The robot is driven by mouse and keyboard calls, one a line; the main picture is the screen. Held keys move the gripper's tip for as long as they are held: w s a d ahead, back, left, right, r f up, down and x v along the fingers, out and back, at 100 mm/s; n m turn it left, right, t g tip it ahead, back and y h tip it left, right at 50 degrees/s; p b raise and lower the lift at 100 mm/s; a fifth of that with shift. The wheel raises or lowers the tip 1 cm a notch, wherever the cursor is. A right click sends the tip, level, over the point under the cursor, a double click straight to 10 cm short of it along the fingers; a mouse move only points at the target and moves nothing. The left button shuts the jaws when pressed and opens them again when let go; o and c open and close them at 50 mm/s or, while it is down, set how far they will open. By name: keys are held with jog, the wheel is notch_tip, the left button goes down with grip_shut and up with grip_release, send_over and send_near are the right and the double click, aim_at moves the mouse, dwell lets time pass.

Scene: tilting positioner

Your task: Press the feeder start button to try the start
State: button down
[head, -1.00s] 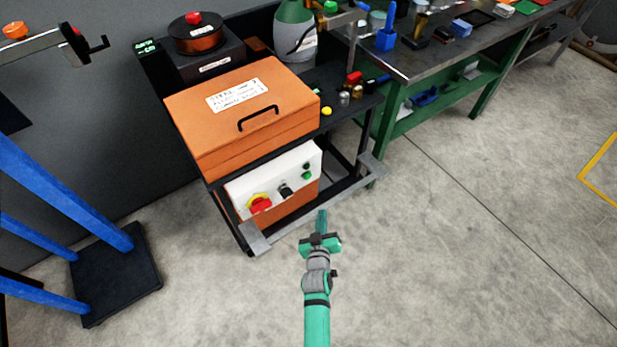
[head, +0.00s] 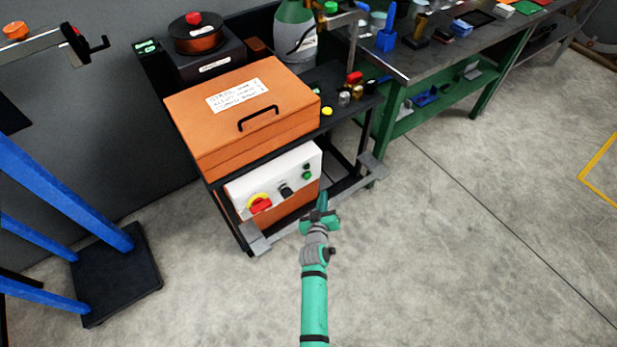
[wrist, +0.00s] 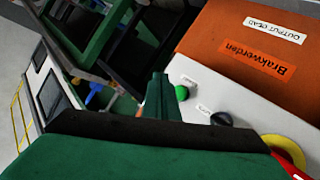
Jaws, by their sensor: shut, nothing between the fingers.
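My gripper (head: 322,197) is shut and empty, in front of the panel's right side and below the green button in the head view. In the wrist view, the green button (wrist: 182,92) shows just right of my fingertips (wrist: 158,82). I see no contact. The small labels by the controls are unreadable.
An orange lidded box (head: 240,115) sits on top. A green workbench (head: 440,105) stands to the right and a blue-legged stand (head: 115,275) to the left. The front floor is clear.

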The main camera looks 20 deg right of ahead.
jog(key=w+a, duration=0.2)
jog(key=w, duration=0.4)
jog(key=shift+a, duration=0.1)
dwell(2.0)
jog(key=shift+w+a, duration=0.1)
jog(key=shift+w, duration=0.2)
jog(key=shift+w+a, duration=0.15)
jog(key=shift+w, duration=0.3)
dwell(0.8)
dwell(0.3)
jog(key=shift+s+d, duration=0.3)
jog(key=shift+s, duration=0.55)
jog(key=shift+s, duration=0.1)
jog(key=shift+s+d, duration=0.3)
jog(key=shift+s, duration=0.45)
jog(key=shift+s+d, duration=0.25)
jog(key=shift+s, duration=0.5)
jog(key=shift+s+d, duration=0.3)
jog(key=shift+s, duration=0.45)
